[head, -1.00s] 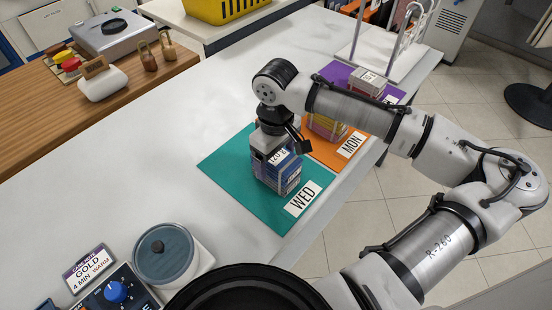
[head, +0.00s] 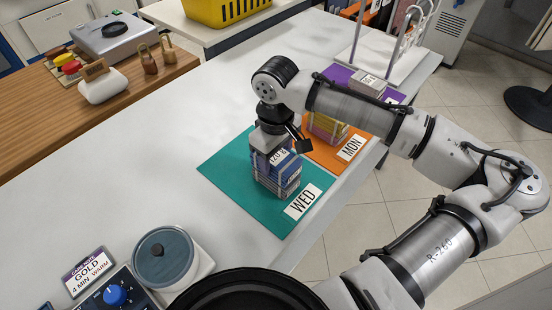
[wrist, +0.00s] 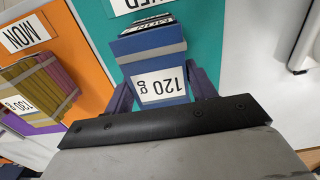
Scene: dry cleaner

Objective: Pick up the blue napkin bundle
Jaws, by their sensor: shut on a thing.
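The blue napkin bundle (head: 278,158) has a white "120 g" label and a pale band. It is over the teal WED mat (head: 228,170). My gripper (head: 270,148) comes down from above and is shut on it. In the wrist view the bundle (wrist: 158,72) sits between the two fingers (wrist: 163,90), its label facing the camera. Under it in the head view is a stack of banded bundles (head: 283,184) in blue and paler tones. Whether the held bundle still touches this stack I cannot tell.
An orange MON mat (head: 322,154) with yellow and plum bundles (head: 326,128) is just to the right. A purple mat (head: 340,73) with a grey bundle (head: 368,84) lies beyond. A round lidded device (head: 165,252) stands at the front left. The white table's middle (head: 130,150) is clear.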

